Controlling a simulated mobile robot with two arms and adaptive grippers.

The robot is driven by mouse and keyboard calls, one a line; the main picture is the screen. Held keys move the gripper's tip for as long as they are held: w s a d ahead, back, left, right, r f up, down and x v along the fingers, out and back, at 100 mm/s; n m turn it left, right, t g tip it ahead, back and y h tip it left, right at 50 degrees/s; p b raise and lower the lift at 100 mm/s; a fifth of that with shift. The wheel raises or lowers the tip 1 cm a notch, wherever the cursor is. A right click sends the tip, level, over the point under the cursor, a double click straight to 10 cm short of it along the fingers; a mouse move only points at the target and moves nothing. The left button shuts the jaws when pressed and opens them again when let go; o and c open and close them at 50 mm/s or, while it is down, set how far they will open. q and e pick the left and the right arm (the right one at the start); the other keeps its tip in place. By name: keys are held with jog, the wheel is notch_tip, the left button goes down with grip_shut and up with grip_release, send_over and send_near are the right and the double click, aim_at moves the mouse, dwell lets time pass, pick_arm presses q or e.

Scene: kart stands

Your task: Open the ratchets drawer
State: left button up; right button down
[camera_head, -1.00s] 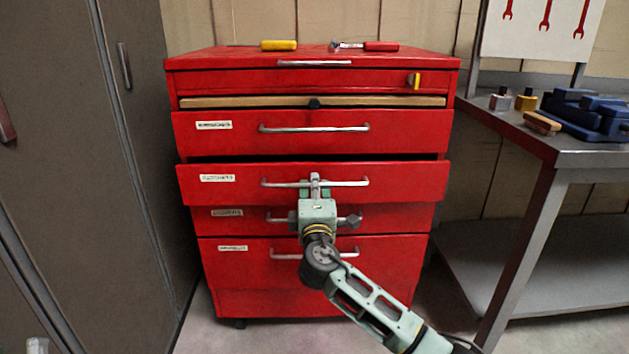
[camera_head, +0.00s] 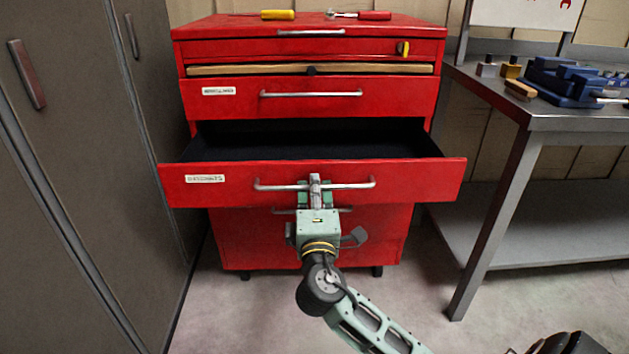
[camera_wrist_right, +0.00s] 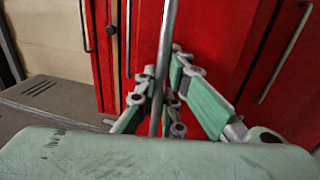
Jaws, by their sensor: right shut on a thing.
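The labelled drawer (camera_head: 410,182) of the red tool cabinet (camera_head: 230,48) is pulled well out, and its dark inside shows empty in the part I see. Its label (camera_head: 205,179) is too blurred to read surely. My right gripper (camera_head: 315,186) is shut on the drawer's silver bar handle (camera_head: 268,186), near the handle's middle. In the right wrist view the handle (camera_wrist_right: 168,45) runs between the fingers of my right gripper (camera_wrist_right: 160,100). My left gripper is not in view.
Another labelled drawer (camera_head: 400,98) above stands slightly out. A yellow-handled tool (camera_head: 278,15) and a red-handled tool (camera_head: 374,15) lie on top. A grey locker (camera_head: 80,150) stands close at left, a metal workbench (camera_head: 565,118) at right.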

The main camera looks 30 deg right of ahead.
jog(key=c, duration=2.1)
grip_release()
jog(key=v, duration=1.2)
